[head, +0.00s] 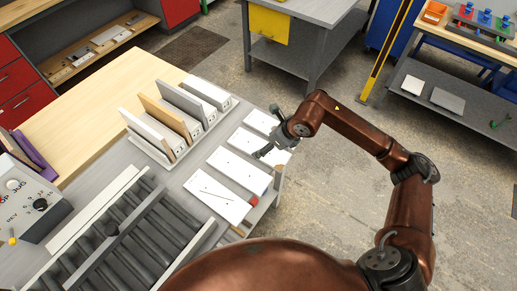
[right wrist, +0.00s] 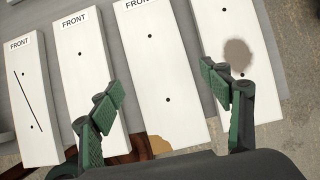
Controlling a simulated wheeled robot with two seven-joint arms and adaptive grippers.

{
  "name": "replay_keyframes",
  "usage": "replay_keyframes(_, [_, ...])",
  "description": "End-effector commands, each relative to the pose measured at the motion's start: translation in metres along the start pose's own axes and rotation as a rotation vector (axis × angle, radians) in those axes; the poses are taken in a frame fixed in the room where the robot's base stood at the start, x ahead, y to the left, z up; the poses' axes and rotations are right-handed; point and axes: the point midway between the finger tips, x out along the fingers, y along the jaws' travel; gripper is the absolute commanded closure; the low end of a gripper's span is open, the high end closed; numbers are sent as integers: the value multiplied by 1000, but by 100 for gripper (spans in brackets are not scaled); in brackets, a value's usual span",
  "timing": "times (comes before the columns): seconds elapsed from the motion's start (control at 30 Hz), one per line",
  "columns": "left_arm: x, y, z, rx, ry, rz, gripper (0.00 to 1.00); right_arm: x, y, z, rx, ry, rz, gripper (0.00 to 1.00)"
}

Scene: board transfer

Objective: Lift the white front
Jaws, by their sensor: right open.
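Several white fronts lie flat in a row on the grey table. In the head view, the nearest white front (head: 217,195) has a thin dark line; the right wrist view shows this lined front (right wrist: 32,95) too. The rightmost front (right wrist: 240,50) in the wrist view has a brown-grey round stain. A plain front with two dark holes (right wrist: 165,75) lies between my fingertips in that picture. My right gripper (head: 265,150) is open and empty over the row's right side; its fingers also show in the wrist view (right wrist: 160,88). My left gripper is not in view.
A white rack (head: 150,147) with upright boards stands left of the fronts. A roller conveyor (head: 120,245) and a control box (head: 25,200) are at lower left. A grey workbench (head: 315,8) stands behind. Open floor lies right of the table.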

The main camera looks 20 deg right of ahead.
Motion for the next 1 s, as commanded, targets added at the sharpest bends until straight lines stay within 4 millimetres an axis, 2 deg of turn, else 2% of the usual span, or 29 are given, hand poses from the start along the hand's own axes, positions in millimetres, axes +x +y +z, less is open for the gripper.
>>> replay_keyframes(0.1, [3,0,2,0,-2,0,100,21,3,0,2,1,4,29])
replay_keyframes(0.2, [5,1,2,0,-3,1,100,33,2,0,1,1,3,29])
replay_keyframes(0.47, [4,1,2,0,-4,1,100,36,2,0,0,0,1,30])
replay_keyframes(1.0, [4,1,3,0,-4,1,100,35,2,0,0,0,2,67])
